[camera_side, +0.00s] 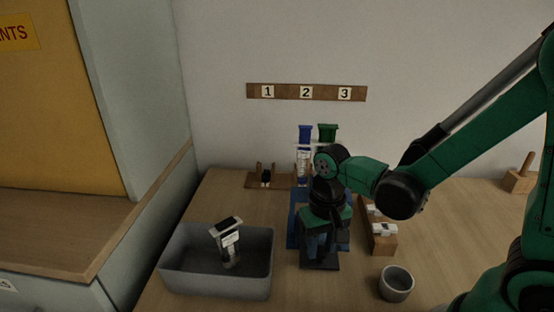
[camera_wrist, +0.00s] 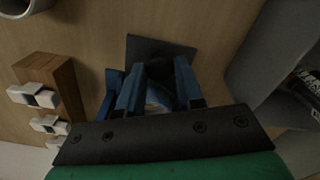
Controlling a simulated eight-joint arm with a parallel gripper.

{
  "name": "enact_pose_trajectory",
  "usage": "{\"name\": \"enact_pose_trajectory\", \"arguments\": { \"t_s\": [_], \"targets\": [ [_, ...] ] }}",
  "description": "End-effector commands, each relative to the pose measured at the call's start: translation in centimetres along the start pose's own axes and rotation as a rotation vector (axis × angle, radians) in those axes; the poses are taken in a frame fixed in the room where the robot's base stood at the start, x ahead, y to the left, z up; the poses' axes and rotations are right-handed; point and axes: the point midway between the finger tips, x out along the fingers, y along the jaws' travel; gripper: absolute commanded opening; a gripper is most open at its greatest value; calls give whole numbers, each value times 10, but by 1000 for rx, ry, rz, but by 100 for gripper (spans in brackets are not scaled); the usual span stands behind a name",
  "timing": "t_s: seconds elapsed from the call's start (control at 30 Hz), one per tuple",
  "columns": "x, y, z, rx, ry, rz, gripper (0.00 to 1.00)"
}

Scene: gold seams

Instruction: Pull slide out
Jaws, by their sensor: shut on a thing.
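My gripper (camera_side: 320,255) points down at the front of a blue base (camera_side: 293,232). A dark flat plate (camera_side: 322,265) lies beneath the fingers at the base's front. In the wrist view, the blue fingers of my gripper (camera_wrist: 160,95) are shut on a small pale thing (camera_wrist: 157,98), mostly hidden between them. The dark plate (camera_wrist: 155,50) shows just past the fingertips. I cannot tell which part is the slide, or whether the pale thing joins the plate.
A grey bin (camera_side: 190,275) at left holds a black-and-white item (camera_side: 228,236). Clear columns with blue (camera_side: 305,132) and green (camera_side: 328,131) caps stand behind my gripper. A wooden block (camera_side: 383,243) with white pieces and a grey cup (camera_side: 396,285) are at right.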

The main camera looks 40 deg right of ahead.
Motion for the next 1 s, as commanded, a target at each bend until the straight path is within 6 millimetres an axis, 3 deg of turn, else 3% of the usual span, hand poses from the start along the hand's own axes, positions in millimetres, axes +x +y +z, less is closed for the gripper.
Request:
{"name": "enact_pose_trajectory", "arguments": {
  "t_s": [0.1,0.3,0.67,0.7,0.77,0.8,1.0],
  "targets": [
    [0,-14,29,-13,1,-7,0],
    [0,-26,59,-8,2,-9,0],
    [0,-27,63,-2,4,-9,0],
    [0,-27,63,-2,4,-9,40],
    [0,-27,63,-2,4,-8,57],
    [0,-27,63,-1,3,-8,63],
    [0,-26,63,-1,2,-6,63]
  ]
}}
